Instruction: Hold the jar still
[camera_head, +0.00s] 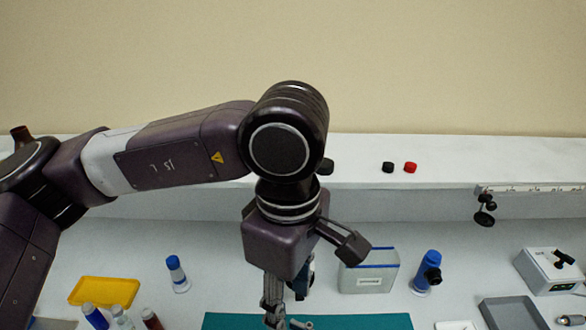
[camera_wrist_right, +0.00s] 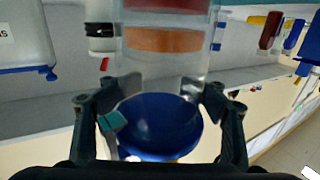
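The jar (camera_wrist_right: 165,65) shows in the right wrist view, clear-walled with red and orange bands inside and a blue lid (camera_wrist_right: 160,125) towards the camera. My right gripper (camera_wrist_right: 164,92) has one finger on each side of the jar just beyond the lid, and the pads appear to press on its wall. The right gripper does not show in the head view, and I cannot make out the jar there. My left gripper (camera_head: 275,308) points down over the teal mat (camera_head: 362,321) in the head view; its fingertips run to the picture's lower edge, and their opening is unclear.
A yellow tray (camera_head: 104,291) and several small bottles stand at the left. A clear box with a blue rim (camera_head: 368,278), a blue bottle (camera_head: 428,271), a grey tray (camera_head: 514,314) and a white device (camera_head: 549,271) stand at the right. A ledge runs behind.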

